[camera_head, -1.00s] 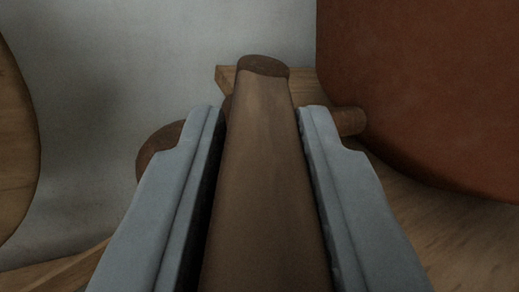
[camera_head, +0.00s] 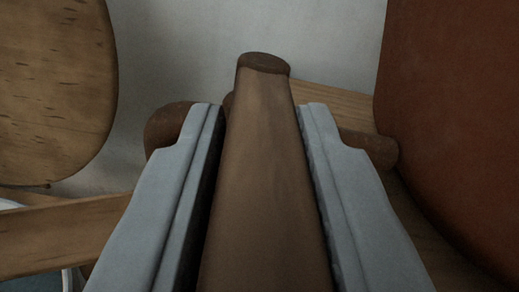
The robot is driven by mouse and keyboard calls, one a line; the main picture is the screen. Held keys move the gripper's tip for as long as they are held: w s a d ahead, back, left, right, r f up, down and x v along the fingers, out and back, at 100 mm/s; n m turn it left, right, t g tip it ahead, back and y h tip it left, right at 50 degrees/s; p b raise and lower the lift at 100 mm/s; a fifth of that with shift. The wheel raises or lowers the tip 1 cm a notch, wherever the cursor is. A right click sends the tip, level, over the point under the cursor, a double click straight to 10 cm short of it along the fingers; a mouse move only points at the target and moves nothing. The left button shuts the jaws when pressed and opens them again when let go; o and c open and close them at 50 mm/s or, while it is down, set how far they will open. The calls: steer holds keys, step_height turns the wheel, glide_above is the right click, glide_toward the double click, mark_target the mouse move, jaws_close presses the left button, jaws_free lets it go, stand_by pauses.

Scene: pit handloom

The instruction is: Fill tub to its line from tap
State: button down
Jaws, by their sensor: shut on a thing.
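My gripper (camera_head: 260,110) is shut on a brown wooden handle-like bar (camera_head: 264,180). The bar runs lengthwise between the two grey fingers, and its round end sticks out past the fingertips. What the bar belongs to is hidden. A darker brown rounded crosspiece shows behind it, with one end left (camera_head: 168,125) and one right (camera_head: 370,148). At the lower left edge, part of a pale rim (camera_head: 70,278) with a blue-green patch shows; I cannot tell if it is the tub. No tap or fill line can be made out.
A large reddish-brown rounded body (camera_head: 450,120) fills the right side, close to the crosspiece's right end. A light wooden board with a curved edge (camera_head: 55,90) stands at the upper left. A wooden beam (camera_head: 60,232) crosses below it. A pale wall (camera_head: 180,50) is behind.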

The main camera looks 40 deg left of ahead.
steer(key=c, duration=1.2)
jaws_free()
steer(key=shift+c, duration=0.2)
steer(key=v, duration=1.7)
steer(key=shift+d, duration=0.2)
steer(key=shift+s+r, duration=0.1)
steer(key=shift+s, duration=0.05)
